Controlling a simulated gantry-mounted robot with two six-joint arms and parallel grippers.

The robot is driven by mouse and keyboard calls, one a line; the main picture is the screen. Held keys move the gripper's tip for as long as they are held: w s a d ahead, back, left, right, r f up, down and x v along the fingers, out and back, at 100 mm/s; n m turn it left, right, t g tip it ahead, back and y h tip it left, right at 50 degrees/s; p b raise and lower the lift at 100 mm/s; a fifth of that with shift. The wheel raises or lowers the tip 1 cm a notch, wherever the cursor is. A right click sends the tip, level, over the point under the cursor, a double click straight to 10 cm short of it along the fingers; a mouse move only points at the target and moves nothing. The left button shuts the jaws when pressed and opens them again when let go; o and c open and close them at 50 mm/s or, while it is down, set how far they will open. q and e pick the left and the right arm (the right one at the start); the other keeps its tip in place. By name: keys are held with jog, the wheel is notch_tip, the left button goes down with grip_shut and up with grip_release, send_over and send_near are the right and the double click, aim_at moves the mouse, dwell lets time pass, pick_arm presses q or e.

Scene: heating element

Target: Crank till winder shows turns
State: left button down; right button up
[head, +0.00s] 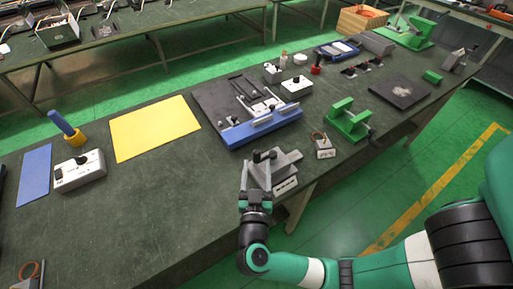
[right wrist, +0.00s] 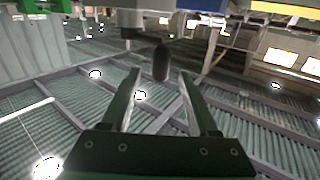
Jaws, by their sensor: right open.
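A grey winder (head: 285,163) with a white display panel (head: 286,187) stands at the near edge of the bench. The figures on the panel are too small to read. A dark upright crank knob shows in the right wrist view (right wrist: 161,62), ahead of and roughly between the two fingertips. My right gripper (head: 256,170) is open at the left side of the grey winder, its fingers pointing toward the knob; it also shows in the right wrist view (right wrist: 160,82). I cannot tell whether a finger touches the knob. My left gripper is not in view.
A green clamp-like device (head: 348,120) and a small boxed tool (head: 323,147) stand to the right. A blue-edged fixture board (head: 262,128) lies behind the winder. A yellow mat (head: 153,127) and white switch box (head: 79,171) are left. The bench's near left is mostly clear.

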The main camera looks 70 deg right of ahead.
jog(key=b+x, duration=0.2)
jog(key=x, duration=0.6)
grip_shut()
dwell(1.1)
